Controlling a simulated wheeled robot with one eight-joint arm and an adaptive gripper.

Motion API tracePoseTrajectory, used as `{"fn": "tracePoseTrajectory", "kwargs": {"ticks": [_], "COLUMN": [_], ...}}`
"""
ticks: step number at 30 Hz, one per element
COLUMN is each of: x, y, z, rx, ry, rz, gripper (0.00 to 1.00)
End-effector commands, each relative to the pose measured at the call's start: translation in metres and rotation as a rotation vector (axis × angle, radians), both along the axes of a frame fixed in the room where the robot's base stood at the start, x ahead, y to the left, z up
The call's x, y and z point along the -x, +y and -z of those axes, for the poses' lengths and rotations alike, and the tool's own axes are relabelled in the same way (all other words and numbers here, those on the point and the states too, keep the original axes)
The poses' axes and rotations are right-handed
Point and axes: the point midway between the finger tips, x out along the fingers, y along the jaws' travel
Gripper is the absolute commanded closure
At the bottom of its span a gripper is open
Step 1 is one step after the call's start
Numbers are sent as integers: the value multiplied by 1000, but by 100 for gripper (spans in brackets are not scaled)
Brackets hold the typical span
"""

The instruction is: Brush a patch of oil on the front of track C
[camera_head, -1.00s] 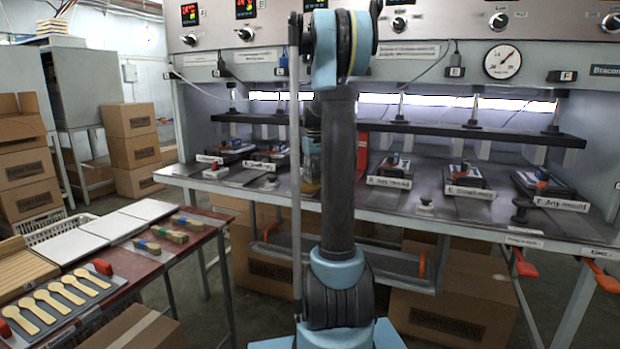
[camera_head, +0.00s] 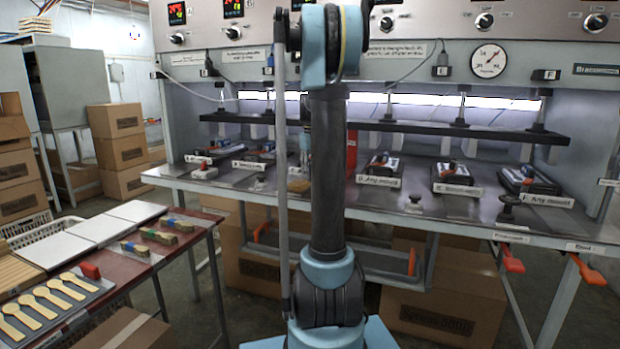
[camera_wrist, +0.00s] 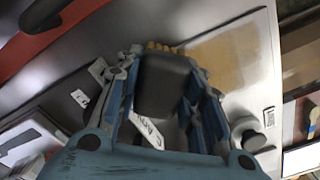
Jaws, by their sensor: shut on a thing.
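My gripper (camera_wrist: 162,66) is shut on a brush with a dark block-like handle (camera_wrist: 163,92). Its short yellow bristles (camera_wrist: 160,47) point to the top of the wrist view, at the edge of a brownish oil patch (camera_wrist: 232,52) on the grey metal surface. I cannot tell whether the bristles touch it. A white label (camera_wrist: 147,131) that seems to begin with C is partly hidden behind the gripper. In the head view a tan patch (camera_head: 298,185) shows on the press bench beside my arm, which hides most of the gripper area.
Labelled moulds (camera_head: 380,170) stand along the press bench (camera_head: 420,207), under a black bar (camera_head: 430,128). A round knob (camera_wrist: 252,138) is right of the gripper, and a red part (camera_wrist: 45,28) is at upper left. A side table (camera_head: 188,243) holds spoons (camera_head: 45,300) and several coloured-handled brushes (camera_head: 158,237).

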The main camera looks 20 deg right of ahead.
Motion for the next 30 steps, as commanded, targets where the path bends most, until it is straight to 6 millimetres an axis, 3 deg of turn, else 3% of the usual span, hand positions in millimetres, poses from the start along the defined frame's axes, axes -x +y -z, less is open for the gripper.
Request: {"fn": "tracePoseTrajectory", "kwargs": {"ticks": [15, 30], "x": [0, 0], "y": [0, 0], "z": [-41, -47], "rx": [0, 0], "ry": [0, 0], "rz": [0, 0], "gripper": [87, 87]}}
